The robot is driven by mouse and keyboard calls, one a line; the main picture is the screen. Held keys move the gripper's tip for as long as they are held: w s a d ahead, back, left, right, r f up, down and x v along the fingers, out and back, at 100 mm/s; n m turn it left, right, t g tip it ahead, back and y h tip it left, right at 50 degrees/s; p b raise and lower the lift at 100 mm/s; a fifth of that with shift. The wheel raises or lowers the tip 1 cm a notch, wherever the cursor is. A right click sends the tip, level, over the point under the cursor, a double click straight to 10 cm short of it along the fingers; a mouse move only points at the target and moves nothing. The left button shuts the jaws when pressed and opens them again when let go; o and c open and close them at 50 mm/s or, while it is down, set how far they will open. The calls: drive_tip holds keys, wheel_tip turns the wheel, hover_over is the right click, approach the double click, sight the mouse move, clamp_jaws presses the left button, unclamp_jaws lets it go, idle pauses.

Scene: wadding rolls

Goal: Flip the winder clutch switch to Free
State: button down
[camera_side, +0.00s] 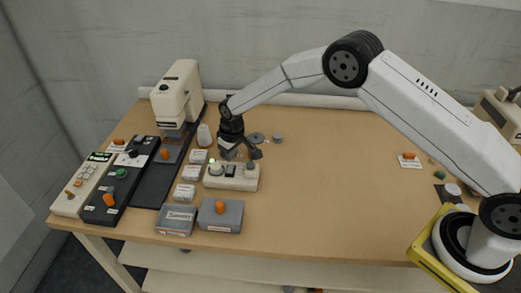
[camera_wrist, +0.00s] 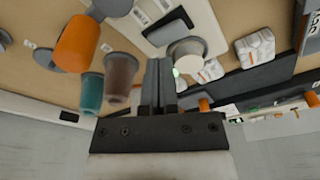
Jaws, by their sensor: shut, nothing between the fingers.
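I cannot read which label marks the winder clutch switch. A black rocker switch (camera_side: 231,170) sits in the middle of a low white panel (camera_side: 232,184), between a pale knob (camera_side: 215,169) and a grey knob (camera_side: 250,169). The black switch also shows in the wrist view (camera_wrist: 166,28), beside the pale knob (camera_wrist: 187,50). Its exact position is too small to tell. My gripper (camera_side: 243,153) is over the back of this panel. In the wrist view my gripper (camera_wrist: 158,62) has its two fingers together, empty, pointing at the panel. I cannot tell whether they touch it.
Left of the panel stand small white labelled blocks (camera_side: 191,173), a black control box (camera_side: 121,190) and a white winder head (camera_side: 177,95). A grey box with an orange button (camera_side: 220,207) lies in front. The table right of the panel is mostly clear.

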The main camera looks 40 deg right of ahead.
sight(232, 167)
drive_tip(key=shift+r, duration=2.3)
drive_tip(key=s+d+r+m, duration=0.1)
drive_tip(key=s+d+r, duration=0.3)
drive_tip(key=s, duration=0.2)
drive_tip(key=s+d+r, duration=0.3)
drive_tip(key=s+r, duration=0.1)
drive_tip(key=s, duration=0.2)
drive_tip(key=s+d+m, duration=0.1)
drive_tip(key=s+d, duration=0.1)
drive_tip(key=s, duration=0.7)
drive_tip(key=s+d+r+m, duration=0.1)
drive_tip(key=s+d, duration=0.2)
drive_tip(key=s, duration=0.6)
drive_tip(key=shift+s+t, duration=0.2)
drive_tip(key=shift+t, duration=0.2)
